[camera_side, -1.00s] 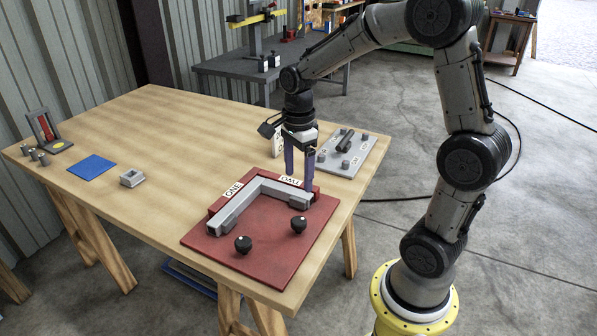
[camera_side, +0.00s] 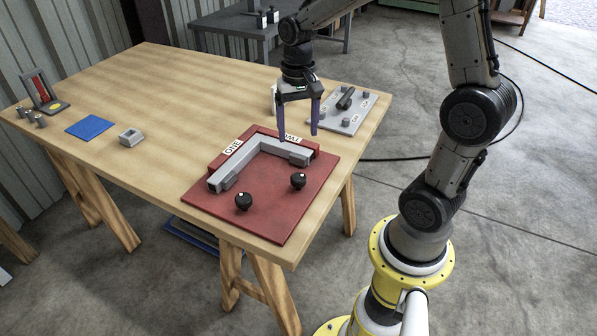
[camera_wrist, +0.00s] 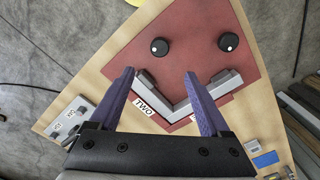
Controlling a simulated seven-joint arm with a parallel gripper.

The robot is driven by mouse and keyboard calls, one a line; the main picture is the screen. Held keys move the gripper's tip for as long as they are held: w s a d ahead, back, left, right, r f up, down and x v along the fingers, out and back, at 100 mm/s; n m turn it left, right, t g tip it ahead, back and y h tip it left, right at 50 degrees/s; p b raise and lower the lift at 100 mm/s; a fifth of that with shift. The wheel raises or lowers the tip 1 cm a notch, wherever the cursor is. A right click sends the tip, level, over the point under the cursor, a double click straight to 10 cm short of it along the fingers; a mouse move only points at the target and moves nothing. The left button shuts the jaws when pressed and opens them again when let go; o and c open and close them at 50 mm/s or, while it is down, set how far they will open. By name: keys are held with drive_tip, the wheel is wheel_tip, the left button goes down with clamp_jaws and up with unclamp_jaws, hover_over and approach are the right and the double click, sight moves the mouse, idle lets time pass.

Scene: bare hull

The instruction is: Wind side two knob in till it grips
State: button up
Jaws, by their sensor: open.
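The red plate (camera_side: 265,220) carries a grey L-shaped bar (camera_side: 240,160) against a raised red corner, marked ONE (camera_side: 232,147) and TWO (camera_side: 294,139). Two round black knobs with white dots stand on the plate. The knob facing side two (camera_side: 298,181) is at the right; it also shows in the wrist view (camera_wrist: 159,47). The other knob (camera_side: 243,202) is to its left. My gripper (camera_side: 298,137) is open and empty, above the TWO side of the bar, apart from both knobs. In the wrist view its purple fingers (camera_wrist: 159,75) flank the bar's TWO arm.
A grey plate with a black handle and pegs (camera_side: 354,120) lies behind the red plate. A small grey block (camera_side: 131,137), a blue mat (camera_side: 90,127) and a stand with a red part (camera_side: 45,90) are at the left. The table middle is clear.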

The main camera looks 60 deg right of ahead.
sight(299, 177)
wheel_tip(299, 177, down, 14)
drive_tip(key=n, duration=1.2)
drive_tip(key=shift+c, duration=0.2)
clamp_jaws()
drive_tip(key=shift+r+m, duration=0.1)
drive_tip(key=shift+m, duration=1.2)
drive_tip(key=shift+o, duration=0.2)
unclamp_jaws()
